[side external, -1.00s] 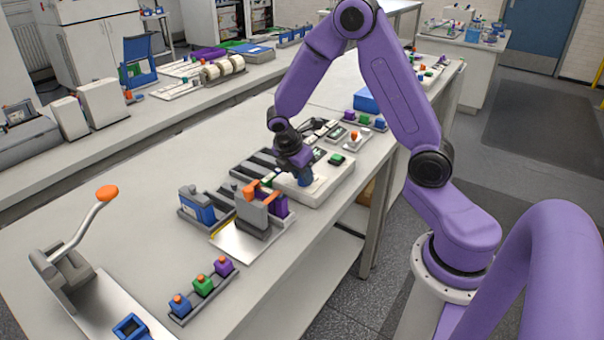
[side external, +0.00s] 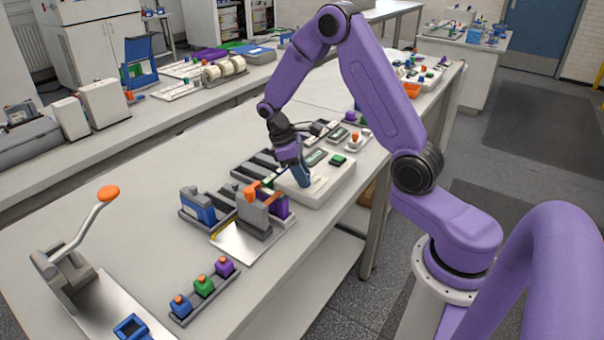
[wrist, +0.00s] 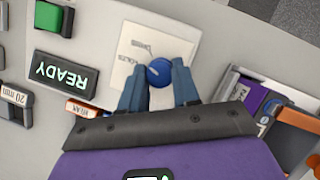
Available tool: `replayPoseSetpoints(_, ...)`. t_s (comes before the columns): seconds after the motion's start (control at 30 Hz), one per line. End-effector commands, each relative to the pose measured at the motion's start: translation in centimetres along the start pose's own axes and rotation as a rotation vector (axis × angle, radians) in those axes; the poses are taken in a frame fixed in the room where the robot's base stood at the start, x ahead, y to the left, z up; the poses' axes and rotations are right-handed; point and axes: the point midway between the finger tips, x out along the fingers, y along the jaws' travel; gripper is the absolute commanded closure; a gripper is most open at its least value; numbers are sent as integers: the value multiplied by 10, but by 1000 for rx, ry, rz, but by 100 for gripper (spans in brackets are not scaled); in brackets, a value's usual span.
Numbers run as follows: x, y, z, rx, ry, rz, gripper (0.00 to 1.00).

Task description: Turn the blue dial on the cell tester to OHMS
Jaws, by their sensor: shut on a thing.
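The cell tester (side external: 335,187) is a pale box near the table's front edge, with a green button and a dark display. Its blue dial (wrist: 159,72) sits on a white label panel (wrist: 150,38) in the wrist view. My gripper (wrist: 159,77) has its two blue fingers on either side of the dial and is shut on it.
The display (wrist: 65,74) reads READY, upside down in the wrist view; a green button (wrist: 48,17) is beside it. A grey fixture with orange and purple parts (side external: 258,208) stands close left of the tester. A lever press (side external: 70,270) and a block rack (side external: 205,288) are farther left.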

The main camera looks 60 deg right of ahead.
Motion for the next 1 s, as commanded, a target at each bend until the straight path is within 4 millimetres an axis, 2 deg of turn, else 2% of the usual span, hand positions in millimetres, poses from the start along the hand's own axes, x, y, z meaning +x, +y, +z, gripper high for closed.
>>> replayPoseSetpoints(0.4,0,2,1,246,-2,-102,99)
replayPoseSetpoints(1.0,0,2,1,315,-2,-131,99)
